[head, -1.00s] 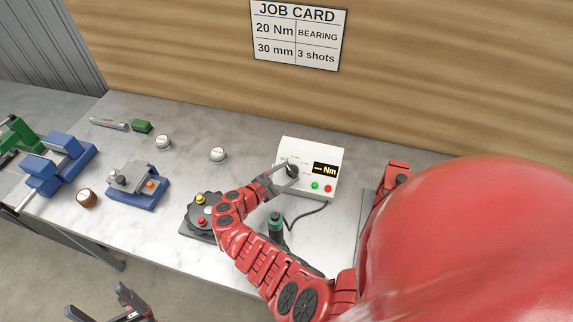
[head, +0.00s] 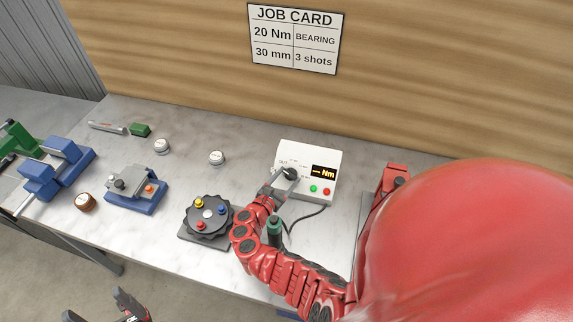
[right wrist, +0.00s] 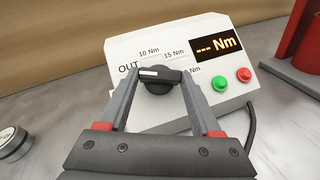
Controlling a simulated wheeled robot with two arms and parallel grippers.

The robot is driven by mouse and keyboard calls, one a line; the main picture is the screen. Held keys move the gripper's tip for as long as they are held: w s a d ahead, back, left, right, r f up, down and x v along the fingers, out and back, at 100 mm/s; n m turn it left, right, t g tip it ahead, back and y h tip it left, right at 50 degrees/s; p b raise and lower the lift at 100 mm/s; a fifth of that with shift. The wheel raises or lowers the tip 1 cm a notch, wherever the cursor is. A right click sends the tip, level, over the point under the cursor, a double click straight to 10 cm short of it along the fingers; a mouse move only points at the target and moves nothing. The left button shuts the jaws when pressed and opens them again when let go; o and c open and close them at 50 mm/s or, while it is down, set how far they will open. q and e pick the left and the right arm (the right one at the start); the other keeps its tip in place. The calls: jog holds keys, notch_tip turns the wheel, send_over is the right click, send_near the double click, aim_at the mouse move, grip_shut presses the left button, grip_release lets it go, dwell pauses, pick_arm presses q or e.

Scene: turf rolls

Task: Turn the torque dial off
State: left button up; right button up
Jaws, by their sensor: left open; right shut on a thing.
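The white torque box (head: 318,159) stands on the bench. Its black dial (right wrist: 160,82) is on the front face, with a white pointer mark turned to the left, toward the "OUT" lettering. Labels "10 Nm" and "15 Nm" show above it; another is partly hidden. The display (right wrist: 217,44) reads "--- Nm". My right gripper (head: 284,178) is at the dial, its fingers on either side of the knob in the right wrist view (right wrist: 158,88), shut on it. My left gripper (head: 100,309) is open and empty at the bottom left, in front of the bench.
Green (right wrist: 219,83) and red (right wrist: 243,74) buttons sit right of the dial. A dark round fixture with coloured knobs (head: 208,216) and a green-handled tool (head: 274,231) are nearby. A blue-based device (head: 137,190) stands further left. The bench between has free room.

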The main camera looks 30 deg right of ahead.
jog(key=o, duration=1.4)
jog(key=shift+b+v, duration=2.15)
jog(key=shift+v, duration=6.5)
